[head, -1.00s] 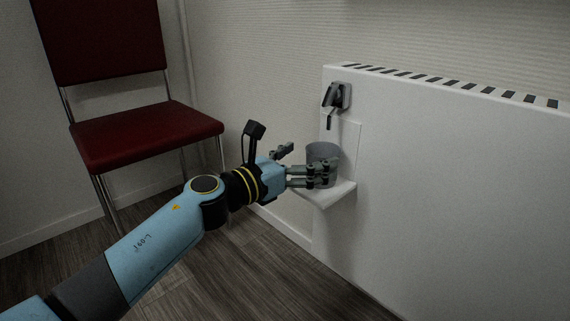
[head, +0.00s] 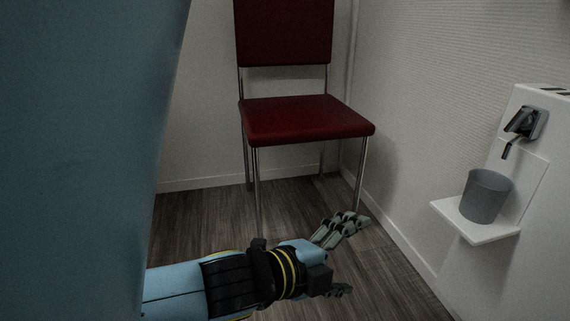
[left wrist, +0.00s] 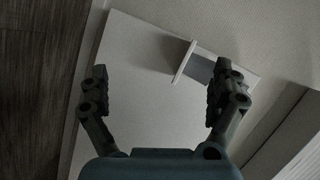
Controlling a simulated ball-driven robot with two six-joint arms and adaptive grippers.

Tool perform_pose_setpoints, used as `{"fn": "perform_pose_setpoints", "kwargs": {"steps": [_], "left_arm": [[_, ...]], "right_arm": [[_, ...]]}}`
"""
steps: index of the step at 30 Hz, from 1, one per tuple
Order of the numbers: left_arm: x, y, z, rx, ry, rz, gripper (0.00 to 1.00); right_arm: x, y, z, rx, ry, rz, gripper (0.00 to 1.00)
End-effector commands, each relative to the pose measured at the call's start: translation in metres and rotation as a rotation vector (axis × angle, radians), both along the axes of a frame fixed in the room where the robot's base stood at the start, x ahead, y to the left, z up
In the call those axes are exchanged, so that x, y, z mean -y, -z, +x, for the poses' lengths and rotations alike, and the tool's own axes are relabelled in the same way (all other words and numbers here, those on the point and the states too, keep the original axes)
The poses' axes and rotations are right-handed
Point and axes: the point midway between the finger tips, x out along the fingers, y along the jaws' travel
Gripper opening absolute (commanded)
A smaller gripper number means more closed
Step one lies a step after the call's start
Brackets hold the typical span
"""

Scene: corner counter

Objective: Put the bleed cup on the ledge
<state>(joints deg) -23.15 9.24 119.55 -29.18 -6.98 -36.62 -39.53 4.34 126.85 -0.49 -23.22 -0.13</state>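The grey bleed cup (head: 486,196) stands upright on the small white ledge (head: 476,229) at the right of the head view, below the dark valve (head: 524,124) and its short spout. My left gripper (head: 345,262) is open and empty, low in the middle of the head view, well to the left of the cup and apart from it. In the left wrist view its fingers (left wrist: 160,97) are spread wide with nothing between them. The ledge's white edge (left wrist: 184,62) and the grey cup (left wrist: 201,67) show beyond them, the cup partly behind the right finger. My right gripper is not in view.
A red chair (head: 305,120) with metal legs stands against the back wall. The white radiator (head: 540,262) fills the right edge. Wooden floor (head: 205,215) lies open between chair and radiator. A large blue part of my own arm covers the left of the head view.

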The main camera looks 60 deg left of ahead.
Motion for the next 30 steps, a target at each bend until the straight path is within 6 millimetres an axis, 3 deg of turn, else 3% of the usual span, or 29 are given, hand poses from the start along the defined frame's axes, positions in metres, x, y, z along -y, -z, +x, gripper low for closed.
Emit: {"fn": "perform_pose_setpoints", "kwargs": {"steps": [1, 3, 6, 9, 30], "left_arm": [[0.001, 0.017, -0.034, -0.102, -0.124, -0.233, 0.95], [0.005, 0.036, -0.074, -0.224, -0.306, -0.539, 0.95], [0.014, 0.051, -0.117, -0.345, -0.513, -0.840, 0.95], [0.021, 0.057, -0.138, -0.405, -0.627, -0.992, 0.95], [0.021, 0.060, -0.145, -0.425, -0.661, -1.024, 0.95]], "right_arm": [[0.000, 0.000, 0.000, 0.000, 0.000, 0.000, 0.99], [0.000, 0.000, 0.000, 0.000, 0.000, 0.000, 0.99], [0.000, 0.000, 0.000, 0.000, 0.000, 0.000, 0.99], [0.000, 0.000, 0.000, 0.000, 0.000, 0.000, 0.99], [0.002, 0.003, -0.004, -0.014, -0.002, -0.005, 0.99]]}}
